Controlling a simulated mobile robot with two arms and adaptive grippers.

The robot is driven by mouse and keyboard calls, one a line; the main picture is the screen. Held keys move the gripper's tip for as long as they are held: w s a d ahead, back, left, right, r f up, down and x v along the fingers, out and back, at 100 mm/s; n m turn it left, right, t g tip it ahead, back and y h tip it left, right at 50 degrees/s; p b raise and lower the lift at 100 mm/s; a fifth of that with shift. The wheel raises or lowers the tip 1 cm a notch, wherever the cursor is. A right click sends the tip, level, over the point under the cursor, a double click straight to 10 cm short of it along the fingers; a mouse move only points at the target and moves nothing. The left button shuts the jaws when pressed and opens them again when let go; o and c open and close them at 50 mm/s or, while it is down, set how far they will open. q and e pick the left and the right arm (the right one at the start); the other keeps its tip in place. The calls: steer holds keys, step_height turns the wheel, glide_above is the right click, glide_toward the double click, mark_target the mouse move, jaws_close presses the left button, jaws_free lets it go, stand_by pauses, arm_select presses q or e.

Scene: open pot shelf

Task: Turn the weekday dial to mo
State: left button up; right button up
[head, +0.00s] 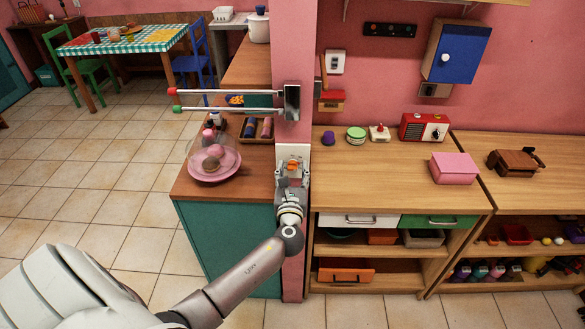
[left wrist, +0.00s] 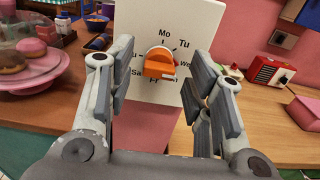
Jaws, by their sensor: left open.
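The weekday dial is a white panel (left wrist: 170,18) on the end of the pink wall, lettered with day names; Mo stands at the top and Tu to its upper right. Its orange knob (left wrist: 160,66) sits in the middle, its broad grip seen nearly end-on. I cannot tell for sure which day it points to. The lower lettering is partly hidden by the knob and fingers. In the head view the orange knob (head: 291,164) shows just above my left gripper (head: 291,174). The left gripper (left wrist: 158,88) is open, its fingers apart on either side of the knob. My right gripper is out of view.
A pink plate with donuts under a clear dome (head: 215,163) stands on the counter left of the dial. A rack with red- and green-tipped rods (head: 225,100) sticks out above it. Right of the wall, a wooden counter holds a red radio (head: 424,127) and a pink box (head: 454,168).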

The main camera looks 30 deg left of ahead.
arm_select(q)
steer(key=shift+w+a, duration=0.35)
steer(key=shift+w, duration=0.1)
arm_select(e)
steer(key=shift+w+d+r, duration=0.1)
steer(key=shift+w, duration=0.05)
arm_select(q)
steer(key=c, duration=1)
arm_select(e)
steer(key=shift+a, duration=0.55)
arm_select(q)
steer(key=shift+f+n, duration=0.1)
steer(key=shift+n, duration=0.2)
steer(key=shift+c, duration=0.2)
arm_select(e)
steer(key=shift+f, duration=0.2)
